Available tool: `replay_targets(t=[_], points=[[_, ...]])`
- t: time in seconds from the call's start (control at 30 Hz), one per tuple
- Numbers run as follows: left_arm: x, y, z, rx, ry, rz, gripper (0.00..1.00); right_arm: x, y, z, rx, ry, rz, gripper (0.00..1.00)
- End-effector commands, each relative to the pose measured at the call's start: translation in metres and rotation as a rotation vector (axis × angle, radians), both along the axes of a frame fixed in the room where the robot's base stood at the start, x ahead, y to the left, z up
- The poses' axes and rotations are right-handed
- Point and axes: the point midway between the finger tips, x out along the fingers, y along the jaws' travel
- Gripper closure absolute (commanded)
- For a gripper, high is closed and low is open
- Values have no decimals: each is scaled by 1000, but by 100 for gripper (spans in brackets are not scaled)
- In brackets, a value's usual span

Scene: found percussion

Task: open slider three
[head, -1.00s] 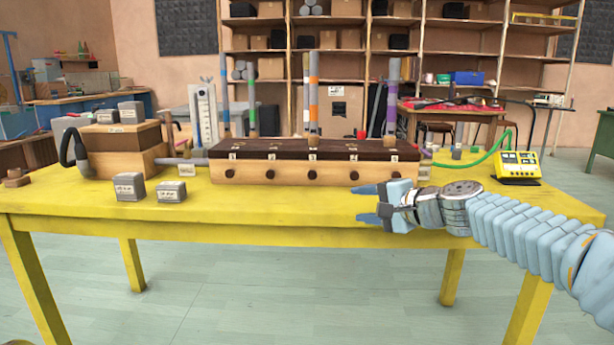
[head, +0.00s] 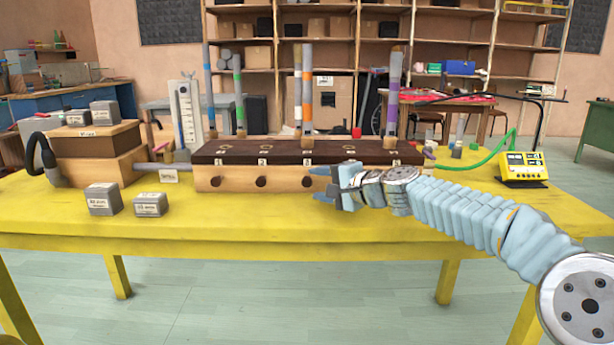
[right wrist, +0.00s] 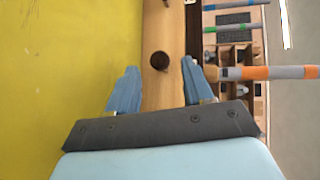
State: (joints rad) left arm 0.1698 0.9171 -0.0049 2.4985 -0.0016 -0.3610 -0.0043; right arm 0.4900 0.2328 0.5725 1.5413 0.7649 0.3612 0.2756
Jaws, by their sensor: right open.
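The wooden slider box (head: 285,185) has a dark top and a row of dark round knobs on its front. The knob of slider three (head: 307,181), under the third label, is just left of my right gripper. My right gripper (head: 318,184) is open and empty at the box front; it hides the knobs further right. In the right wrist view, a dark knob (right wrist: 160,62) on the wooden face lies between and slightly beyond the open fingertips (right wrist: 160,72), apart from both. It looks like knob three, by the orange-banded tube (right wrist: 255,72) beside it. My left gripper is out of view.
Banded tubes stand upright on the box, including an orange one (head: 307,90) and a purple one (head: 393,95). Grey labelled blocks (head: 103,199) sit front left. A yellow meter (head: 524,168) stands at right. The yellow table (head: 260,225) is clear in front of the box.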

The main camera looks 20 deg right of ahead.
Motion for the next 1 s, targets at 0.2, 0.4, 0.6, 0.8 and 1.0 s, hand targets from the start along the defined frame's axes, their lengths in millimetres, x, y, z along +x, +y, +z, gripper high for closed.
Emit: replay_targets(t=[0.2,0.4,0.6,0.8,1.0], points=[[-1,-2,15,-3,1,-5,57,32,18,-6,2,1,2,49],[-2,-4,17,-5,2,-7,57,42,23,-11,-1,0,0,49],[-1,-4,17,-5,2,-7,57,42,23,-12,-1,-1,-1,49],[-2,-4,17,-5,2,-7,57,42,23,-12,-2,0,-1,73],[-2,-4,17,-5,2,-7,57,42,23,-12,-1,0,0,100]])
